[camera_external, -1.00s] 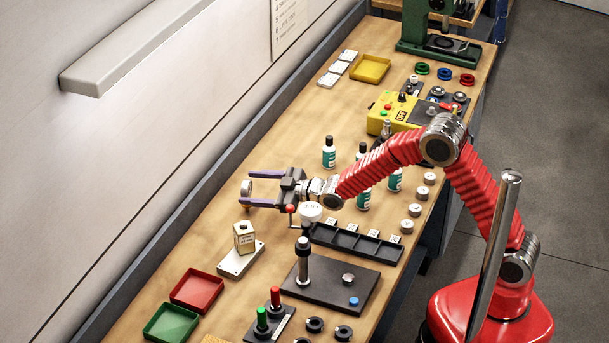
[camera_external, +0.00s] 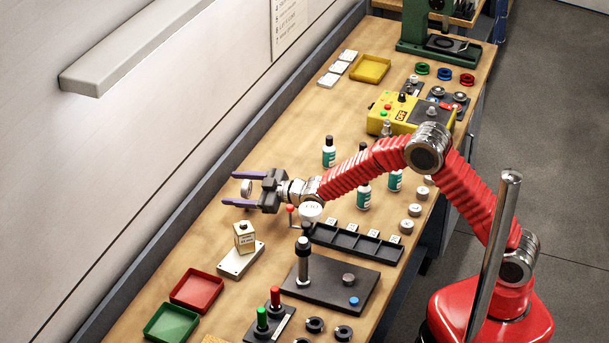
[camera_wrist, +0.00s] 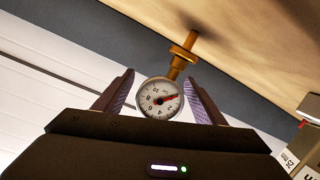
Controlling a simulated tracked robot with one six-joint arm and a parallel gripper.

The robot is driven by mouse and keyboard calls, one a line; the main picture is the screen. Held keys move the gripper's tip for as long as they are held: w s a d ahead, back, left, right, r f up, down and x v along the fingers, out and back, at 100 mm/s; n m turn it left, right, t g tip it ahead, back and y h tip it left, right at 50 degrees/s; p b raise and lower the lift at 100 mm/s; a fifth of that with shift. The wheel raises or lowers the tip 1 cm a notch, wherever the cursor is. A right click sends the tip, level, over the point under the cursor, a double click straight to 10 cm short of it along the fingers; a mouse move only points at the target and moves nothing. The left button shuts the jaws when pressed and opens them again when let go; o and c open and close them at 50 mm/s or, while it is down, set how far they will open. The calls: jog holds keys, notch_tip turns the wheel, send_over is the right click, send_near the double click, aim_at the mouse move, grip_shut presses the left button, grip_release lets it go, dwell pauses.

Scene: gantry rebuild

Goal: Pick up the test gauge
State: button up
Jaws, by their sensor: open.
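The test gauge is a small round white dial with a red needle and a brass stem, seen face-on in the wrist view (camera_wrist: 158,98). In the external view the test gauge (camera_external: 246,188) stands on the bench near the wall, partly hidden by a finger. My gripper (camera_external: 230,189) is open, its two purple-lined fingers pointing left, one on each side of the gauge. In the wrist view my gripper (camera_wrist: 160,94) also has a finger on either side of the dial, with a small gap at each side.
A cream block on a white plate (camera_external: 240,262) stands in front of my gripper. A black divided tray (camera_external: 355,243) and several bottles (camera_external: 329,152) are to the right. Red (camera_external: 197,290) and green (camera_external: 171,322) trays lie at lower left. The wall runs behind.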

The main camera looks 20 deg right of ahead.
jog(key=shift+w+a+f, duration=0.1)
jog(key=shift+w+a, duration=0.15)
jog(key=shift+a, duration=0.05)
jog(key=shift+c, duration=0.6)
jog(key=c, duration=1.1)
